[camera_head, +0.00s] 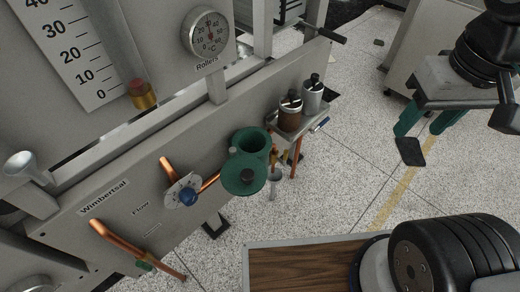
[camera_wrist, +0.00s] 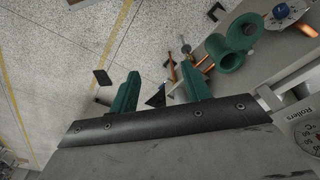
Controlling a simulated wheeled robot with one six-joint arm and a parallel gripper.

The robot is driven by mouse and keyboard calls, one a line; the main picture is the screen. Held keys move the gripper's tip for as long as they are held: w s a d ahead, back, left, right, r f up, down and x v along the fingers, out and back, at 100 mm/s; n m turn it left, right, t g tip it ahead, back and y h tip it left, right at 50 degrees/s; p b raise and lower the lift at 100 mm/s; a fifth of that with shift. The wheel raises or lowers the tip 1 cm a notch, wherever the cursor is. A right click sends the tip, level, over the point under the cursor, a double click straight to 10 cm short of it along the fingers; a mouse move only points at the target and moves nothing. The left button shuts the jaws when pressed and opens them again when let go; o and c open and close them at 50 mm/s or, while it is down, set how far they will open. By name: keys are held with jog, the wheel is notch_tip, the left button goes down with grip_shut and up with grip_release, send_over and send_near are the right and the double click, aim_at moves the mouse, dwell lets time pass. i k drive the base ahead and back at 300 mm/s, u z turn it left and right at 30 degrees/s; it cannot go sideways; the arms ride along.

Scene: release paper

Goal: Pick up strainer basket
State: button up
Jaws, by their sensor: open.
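Either may be the strainer basket; I cannot tell which. Left of them is an open green housing (camera_head: 249,143) with its round green lid (camera_head: 244,175) swung aside; the housing (camera_wrist: 230,60) and lid (camera_wrist: 243,31) also show in the wrist view. My gripper (camera_head: 428,123) is open and empty, apart from and right of the shelf. Its green fingers spread in the wrist view (camera_wrist: 160,92), partly hiding the shelf area.
A grey panel with a dial (camera_head: 208,33), a blue-knobbed valve (camera_head: 187,196) and copper pipes (camera_head: 122,245) fills the left. A black bar (camera_head: 324,34) juts out above the shelf. Speckled floor (camera_head: 350,165) lies open between shelf and gripper.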

aim_at(311, 93)
jog(key=z, duration=0.5)
jog(key=k, duration=0.6)
jog(key=z, duration=1)
jog(key=i, duration=1.25)
jog(key=u, duration=1.1)
jog(key=i, duration=0.65)
jog(key=u, duration=0.65)
